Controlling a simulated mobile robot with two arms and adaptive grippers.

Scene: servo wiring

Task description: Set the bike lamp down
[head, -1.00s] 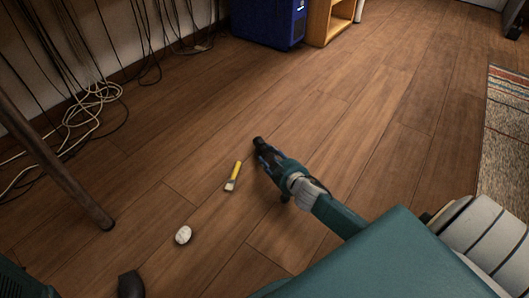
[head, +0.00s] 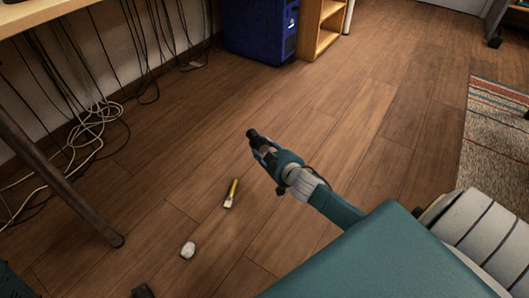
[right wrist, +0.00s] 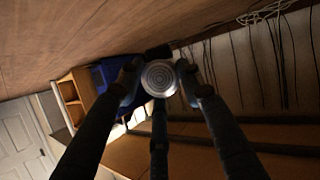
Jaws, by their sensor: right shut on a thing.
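My right gripper (head: 264,149) is in the middle of the head view, shut on the bike lamp (head: 253,136). The lamp shows as a small black cylinder at the fingertips. In the right wrist view its round, ringed silver face (right wrist: 160,78) sits between the fingers. Gripper and lamp appear over the wooden floor (head: 330,95); the height of the lamp above it is hard to tell. My left gripper is not in view.
A yellow-handled brush (head: 231,194) and a white rounded object (head: 188,249) lie on the floor left of the gripper. A dark object (head: 143,291) is cut off at the bottom. Floor ahead is clear.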

